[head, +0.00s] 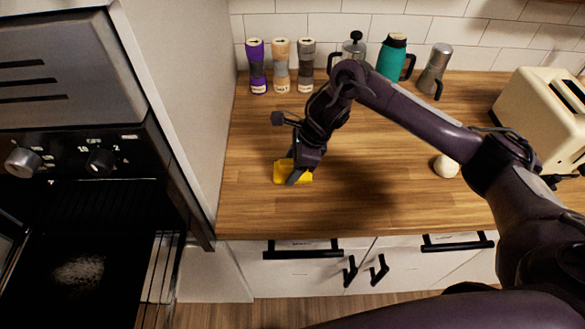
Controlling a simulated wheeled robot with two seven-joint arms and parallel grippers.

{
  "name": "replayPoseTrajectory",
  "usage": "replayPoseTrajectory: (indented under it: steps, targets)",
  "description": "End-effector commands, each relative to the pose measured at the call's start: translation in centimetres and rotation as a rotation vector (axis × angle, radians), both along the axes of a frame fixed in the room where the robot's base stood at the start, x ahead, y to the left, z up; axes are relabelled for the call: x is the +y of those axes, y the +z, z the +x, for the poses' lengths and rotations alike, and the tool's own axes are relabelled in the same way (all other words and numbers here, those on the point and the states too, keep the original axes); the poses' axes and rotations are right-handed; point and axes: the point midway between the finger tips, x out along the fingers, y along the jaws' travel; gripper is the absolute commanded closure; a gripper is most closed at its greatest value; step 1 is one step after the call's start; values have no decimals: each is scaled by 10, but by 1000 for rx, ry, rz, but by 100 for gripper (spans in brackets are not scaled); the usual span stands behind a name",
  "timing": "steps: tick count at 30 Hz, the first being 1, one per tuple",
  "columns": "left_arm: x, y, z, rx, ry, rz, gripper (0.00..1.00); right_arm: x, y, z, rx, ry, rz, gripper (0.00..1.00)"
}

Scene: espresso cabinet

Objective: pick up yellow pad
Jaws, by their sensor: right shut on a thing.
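The yellow pad (281,172) lies at the left part of the wooden counter, near its front edge. My right gripper (296,176) reaches down onto it from above and is shut on it. The gripper and wrist hide part of the pad, and I cannot tell whether it is clear of the counter. My left gripper does not show.
Several grinders (281,66), a press pot (353,48), a teal jug (392,57) and a moka pot (434,70) stand along the wall. A cream toaster (545,115) and a white round thing (446,167) are at right. An oven (75,120) stands at left.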

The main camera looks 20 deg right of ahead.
Motion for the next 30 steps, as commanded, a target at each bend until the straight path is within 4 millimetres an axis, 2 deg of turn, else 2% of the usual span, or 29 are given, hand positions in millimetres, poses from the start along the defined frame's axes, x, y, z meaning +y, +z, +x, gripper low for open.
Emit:
replayPoseTrajectory:
  steps: [8,14,17,30]
  targets:
    - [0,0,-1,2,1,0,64,0,1,0,-1,0,1,65]
    - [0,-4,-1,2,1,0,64,0,13,1,-4,1,1,65]
    - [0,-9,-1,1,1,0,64,0,27,2,-6,1,1,65]
    - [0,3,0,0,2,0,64,-1,142,2,-9,1,-2,65]
